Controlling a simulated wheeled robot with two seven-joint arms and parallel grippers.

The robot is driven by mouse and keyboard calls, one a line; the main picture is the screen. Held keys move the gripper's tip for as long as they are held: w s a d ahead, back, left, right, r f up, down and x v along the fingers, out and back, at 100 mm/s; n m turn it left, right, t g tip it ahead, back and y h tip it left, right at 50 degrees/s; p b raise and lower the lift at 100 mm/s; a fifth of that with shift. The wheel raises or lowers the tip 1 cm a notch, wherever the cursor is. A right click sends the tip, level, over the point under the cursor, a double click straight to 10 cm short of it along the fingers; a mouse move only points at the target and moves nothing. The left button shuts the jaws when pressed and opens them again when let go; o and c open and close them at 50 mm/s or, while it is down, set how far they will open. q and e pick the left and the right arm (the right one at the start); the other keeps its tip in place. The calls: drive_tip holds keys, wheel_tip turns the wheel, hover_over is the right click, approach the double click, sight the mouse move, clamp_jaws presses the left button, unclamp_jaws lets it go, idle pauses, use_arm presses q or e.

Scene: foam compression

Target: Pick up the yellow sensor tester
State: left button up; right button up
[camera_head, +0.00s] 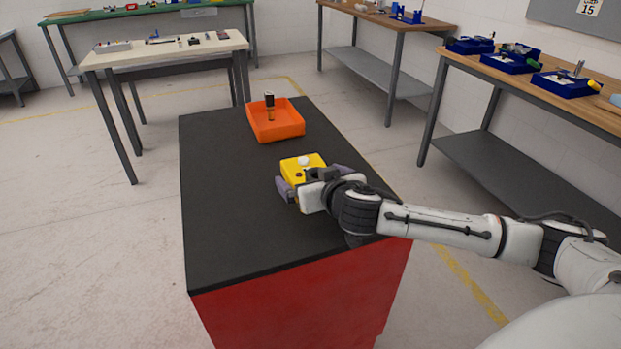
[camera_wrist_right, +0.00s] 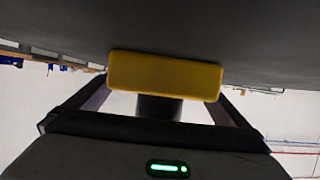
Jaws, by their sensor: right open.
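The yellow sensor tester (camera_head: 303,166) is a yellow block with a white round knob on top. It sits on the black top of the red cabinet (camera_head: 215,205). My right gripper (camera_head: 312,178) is open, with its fingers on either side of the tester. In the right wrist view the tester (camera_wrist_right: 165,75) lies between the two fingertips of the gripper (camera_wrist_right: 165,92). Whether the fingers touch it, I cannot tell. My left gripper is not in view.
An orange tray (camera_head: 290,132) holding a dark upright item stands behind the tester on the cabinet. The left and front parts of the top are clear. A cream table (camera_head: 165,52) stands behind left, and a wooden bench (camera_head: 530,88) with blue trays is at the right.

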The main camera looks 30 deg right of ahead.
drive_tip(key=shift+w, duration=0.15)
drive_tip(key=c, duration=1.3)
drive_tip(key=shift+r, duration=0.1)
drive_tip(key=shift+c, duration=1.2)
